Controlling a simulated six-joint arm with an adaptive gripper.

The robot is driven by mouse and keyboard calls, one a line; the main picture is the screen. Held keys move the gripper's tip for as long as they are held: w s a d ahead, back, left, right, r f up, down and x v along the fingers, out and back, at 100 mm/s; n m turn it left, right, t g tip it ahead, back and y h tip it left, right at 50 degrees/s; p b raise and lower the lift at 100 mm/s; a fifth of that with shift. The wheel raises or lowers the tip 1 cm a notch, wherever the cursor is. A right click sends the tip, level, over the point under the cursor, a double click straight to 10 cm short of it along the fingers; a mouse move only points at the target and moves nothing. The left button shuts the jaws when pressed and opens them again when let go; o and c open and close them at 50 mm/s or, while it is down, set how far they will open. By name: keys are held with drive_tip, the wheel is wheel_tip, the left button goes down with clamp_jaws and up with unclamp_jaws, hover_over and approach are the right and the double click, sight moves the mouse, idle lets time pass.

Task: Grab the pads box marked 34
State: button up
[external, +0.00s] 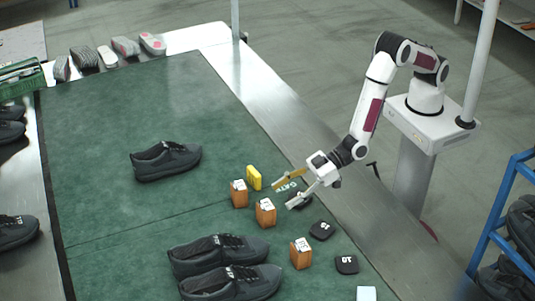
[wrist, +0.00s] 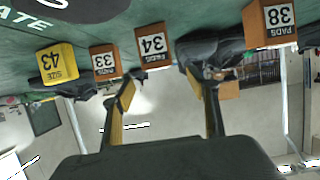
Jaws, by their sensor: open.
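The pads box marked 34 (wrist: 153,46) is a small orange-brown block with a white label. It appears upside down in the wrist view, just beyond the space between my fingertips. In the external view this box (external: 265,213) stands upright on the green mat, in the middle of the orange boxes; its number is too small to read there. My gripper (external: 284,195) is open and empty, to the right of the box and apart from it. Its two yellow-padded fingers also show in the wrist view (wrist: 162,82).
Close beside stand the pads box marked 33 (wrist: 105,62) and the yellow size box marked 43 (wrist: 57,63). The pads box marked 38 (wrist: 270,22) stands farther off. Dark shoes (external: 218,254) and black pieces (external: 322,230) lie nearby on the green mat (external: 110,215).

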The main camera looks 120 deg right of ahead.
sight(266, 205)
drive_tip(key=shift+w, duration=0.1)
drive_tip(key=shift+x, duration=1.2)
drive_tip(key=shift+w+f, duration=0.1)
drive_tip(key=shift+d+x, duration=0.2)
drive_tip(key=shift+x, duration=2.3)
drive_tip(key=c, duration=1.2)
